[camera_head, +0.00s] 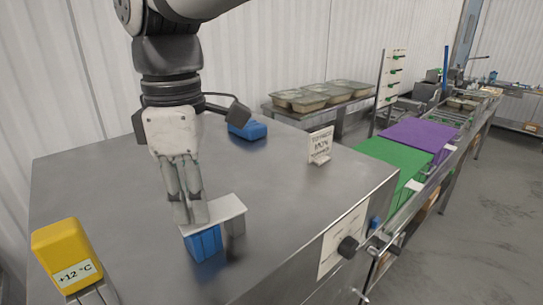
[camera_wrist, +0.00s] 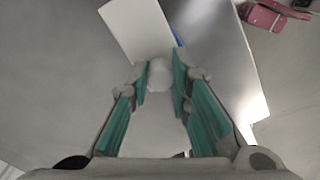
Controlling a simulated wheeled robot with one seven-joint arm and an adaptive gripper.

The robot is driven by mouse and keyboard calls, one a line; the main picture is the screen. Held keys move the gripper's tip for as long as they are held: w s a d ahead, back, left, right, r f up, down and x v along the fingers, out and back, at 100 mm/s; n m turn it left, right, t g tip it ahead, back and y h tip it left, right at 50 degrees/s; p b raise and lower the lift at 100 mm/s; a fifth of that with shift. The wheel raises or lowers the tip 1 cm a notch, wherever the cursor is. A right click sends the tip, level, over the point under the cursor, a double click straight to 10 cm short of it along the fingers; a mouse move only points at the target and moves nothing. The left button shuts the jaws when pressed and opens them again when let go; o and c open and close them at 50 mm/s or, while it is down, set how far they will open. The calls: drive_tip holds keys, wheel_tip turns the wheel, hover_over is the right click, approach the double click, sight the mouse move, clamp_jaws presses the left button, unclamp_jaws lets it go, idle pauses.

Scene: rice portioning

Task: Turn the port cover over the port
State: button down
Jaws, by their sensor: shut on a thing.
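The port cover (camera_head: 226,209) seems to be the pale flat plate near the front of the steel table. It also shows in the wrist view (camera_wrist: 138,25). It lies over a blue ribbed block (camera_head: 205,244), and a grey part stands under its right end. My gripper (camera_head: 191,216) points down at the plate's left part. In the wrist view, my fingers (camera_wrist: 160,74) are closed around a pale round knob (camera_wrist: 159,76) at the plate's near end. A thin blue strip shows beside the plate there. I cannot see the port opening itself.
A yellow block marked +12 °C (camera_head: 66,255) stands at the front left. A blue object (camera_head: 247,130) and a small sign (camera_head: 320,146) stand farther back on the steel table (camera_head: 285,185). A conveyor with green and purple sections (camera_head: 419,134) runs along the right.

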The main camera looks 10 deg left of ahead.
drive_tip(key=shift+s+d+n, duration=0.25)
drive_tip(key=shift+s+n, duration=0.05)
drive_tip(key=shift+n, duration=0.5)
drive_tip(key=c, duration=1.4)
unclamp_jaws()
drive_tip(key=shift+r, duration=0.1)
drive_tip(key=shift+c, duration=0.2)
wheel_tip(320, 180, up, 12)
drive_tip(key=shift+d, duration=0.15)
